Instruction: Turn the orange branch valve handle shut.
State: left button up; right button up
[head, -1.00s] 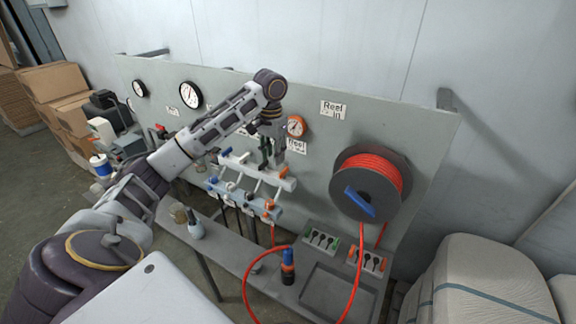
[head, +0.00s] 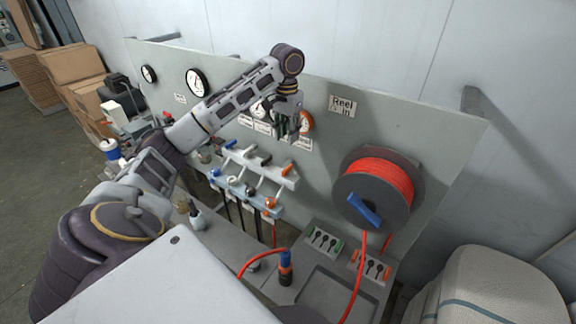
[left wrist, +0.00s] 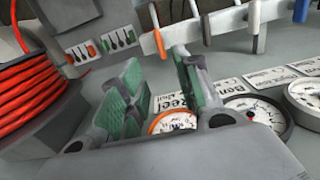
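An orange handle (head: 286,169) sits at the right end of the white upper pipe (head: 262,168) of the manifold on the panel. In the left wrist view an orange handle (left wrist: 159,44) hangs from the pale pipe, just beyond the fingers. My left gripper (head: 287,128) is above the manifold, in front of the orange-rimmed gauge. In the left wrist view its green-padded fingers (left wrist: 158,92) stand apart with nothing between them, and the handle is clear of them. A second orange fitting (head: 270,203) is on the lower manifold bar. My right gripper is not in view.
The red hose reel (head: 378,190) with a blue handle stands right of the manifold. The orange-rimmed gauge (left wrist: 172,122) and labels lie close behind the fingers. Blue handles (left wrist: 301,10) are on the same pipe. A grey bench (head: 240,245) runs below.

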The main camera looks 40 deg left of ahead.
aim_at(287, 168)
pick_arm(q)
jog(key=shift+f, duration=0.1)
jog(key=shift+f+p, duration=0.6)
jog(key=shift+f, duration=6.25)
grip_shut()
